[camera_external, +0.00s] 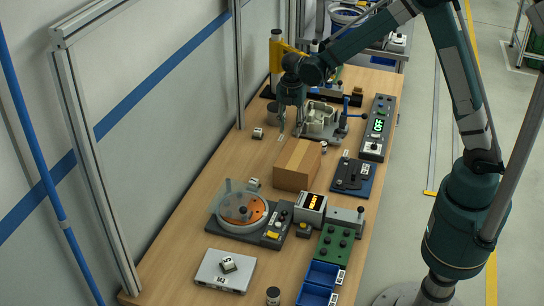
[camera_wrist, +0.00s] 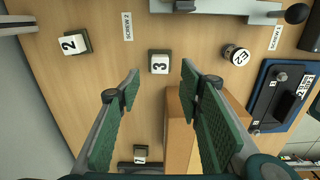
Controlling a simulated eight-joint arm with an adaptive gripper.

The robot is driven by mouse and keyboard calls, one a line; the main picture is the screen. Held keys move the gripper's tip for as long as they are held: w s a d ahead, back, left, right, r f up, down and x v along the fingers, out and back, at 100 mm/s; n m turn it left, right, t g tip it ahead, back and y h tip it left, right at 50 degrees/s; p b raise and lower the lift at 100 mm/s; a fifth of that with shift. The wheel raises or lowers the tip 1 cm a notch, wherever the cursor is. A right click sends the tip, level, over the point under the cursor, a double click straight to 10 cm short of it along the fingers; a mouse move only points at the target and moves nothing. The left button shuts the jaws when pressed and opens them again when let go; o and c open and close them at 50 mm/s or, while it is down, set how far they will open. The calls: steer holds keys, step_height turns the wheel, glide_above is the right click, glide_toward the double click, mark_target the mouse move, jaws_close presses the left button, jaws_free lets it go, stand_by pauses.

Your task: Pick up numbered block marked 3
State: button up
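The block marked 3 (camera_wrist: 159,62) is a small white-topped cube with dark sides, lying number up on the wooden table in the wrist view. My gripper (camera_wrist: 160,79) is open and empty, and its two green-padded fingers point toward the block from either side. The block lies just beyond the fingertips, untouched and roughly centred between them. In the external view my gripper (camera_external: 291,129) hangs above the table behind the cardboard box, and I cannot make out the block marked 3 there.
A block marked 2 (camera_wrist: 75,42) lies left of it, and a block marked 1 (camera_wrist: 141,153) lies lower down. A round white-topped piece (camera_wrist: 237,54) stands to the right. The cardboard box (camera_external: 297,165) is close to my gripper. A metal fixture (camera_external: 321,120) stands right.

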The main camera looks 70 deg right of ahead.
steer(key=shift+f, duration=0.1)
steer(key=shift+f, duration=1.2)
steer(key=shift+d+f, duration=0.1)
steer(key=shift+f, duration=2.5)
steer(key=shift+c, duration=0.4)
steer(key=c, duration=0.9)
